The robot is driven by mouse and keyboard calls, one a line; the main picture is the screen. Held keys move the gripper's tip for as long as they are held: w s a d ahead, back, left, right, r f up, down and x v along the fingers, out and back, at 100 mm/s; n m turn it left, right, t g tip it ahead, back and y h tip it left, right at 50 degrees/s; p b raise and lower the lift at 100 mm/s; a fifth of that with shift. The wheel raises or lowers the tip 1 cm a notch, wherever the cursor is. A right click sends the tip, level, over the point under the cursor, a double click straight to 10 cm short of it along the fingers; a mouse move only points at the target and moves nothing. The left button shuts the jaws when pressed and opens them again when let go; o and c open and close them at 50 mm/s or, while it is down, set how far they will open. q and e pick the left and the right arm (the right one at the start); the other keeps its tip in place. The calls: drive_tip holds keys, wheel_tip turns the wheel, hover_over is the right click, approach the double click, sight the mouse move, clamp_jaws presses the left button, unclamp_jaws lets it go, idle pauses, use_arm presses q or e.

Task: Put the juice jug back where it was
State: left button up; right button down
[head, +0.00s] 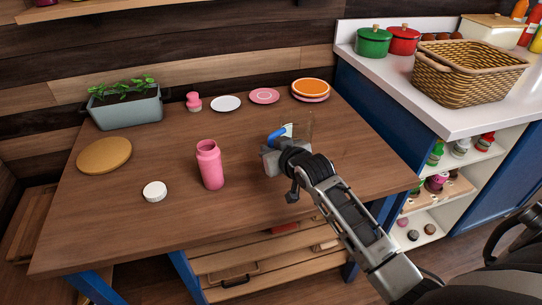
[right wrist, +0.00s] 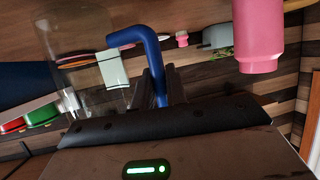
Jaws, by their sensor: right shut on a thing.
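The juice jug (head: 303,126) is clear with a blue handle (head: 277,134). It is at the right part of the wooden table, and my right arm partly hides it. My right gripper (head: 272,157) is shut on the blue handle. In the right wrist view, the handle (right wrist: 150,62) runs down between the fingers (right wrist: 160,90), and the clear jug body (right wrist: 82,70) is at the left. I cannot tell whether the jug's base touches the table. My left gripper is not in view.
A pink bottle (head: 209,165), a white lid (head: 154,191) and a round wooden board (head: 104,155) are on the table (head: 120,235). Plates (head: 311,88) and a planter (head: 126,108) line the back. A counter with a wicker basket (head: 468,75) stands right. The table's front right is clear.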

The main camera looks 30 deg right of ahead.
drive_tip(key=shift+f, duration=0.95)
drive_tip(key=shift+s+f, duration=0.1)
drive_tip(key=shift+f, duration=0.05)
drive_tip(key=c, duration=1.4)
unclamp_jaws()
